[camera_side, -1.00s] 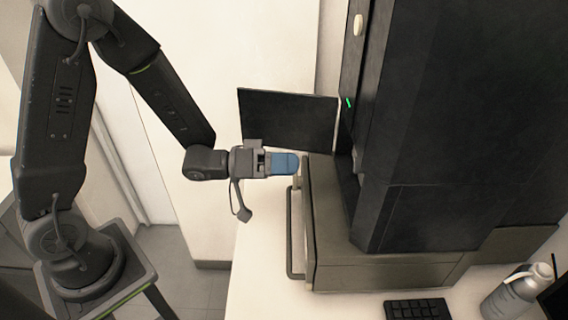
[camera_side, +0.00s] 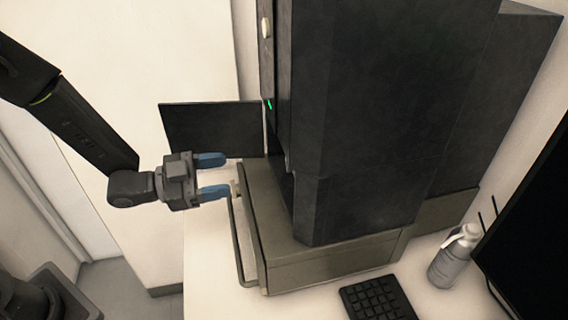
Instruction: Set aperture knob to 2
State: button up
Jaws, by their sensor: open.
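The electron microscope (camera_side: 375,120) is a tall dark column on a grey-beige base (camera_side: 330,258). A small cream oval part (camera_side: 266,27) sits high on the column's left face, above a green light (camera_side: 268,104). I cannot tell which part is the aperture knob, and no number marks are readable. My gripper (camera_side: 222,175) is open and empty, with two blue fingers apart, pointing right. In the picture it is just left of the microscope's base, near the top of the handle (camera_side: 240,245). I cannot tell whether it touches anything.
A dark flat panel (camera_side: 212,129) stands behind my gripper. The white table (camera_side: 208,265) is clear at front left. A keyboard (camera_side: 376,299), a grey bottle (camera_side: 450,258) and a dark monitor (camera_side: 530,220) are at the right.

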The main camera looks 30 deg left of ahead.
aim_at(287, 170)
jog(key=w+d+m, duration=0.3)
jog(key=m, duration=0.4)
jog(key=w+d+m, duration=0.3)
jog(key=m, duration=0.5)
jog(key=w+d+m, duration=0.3)
jog(key=m, duration=0.5)
jog(key=shift+w+d, duration=0.4)
jog(key=shift+c, duration=0.3)
jog(key=c, duration=0.9)
jog(key=shift+o, duration=0.2)
jog(key=shift+m, duration=1.6)
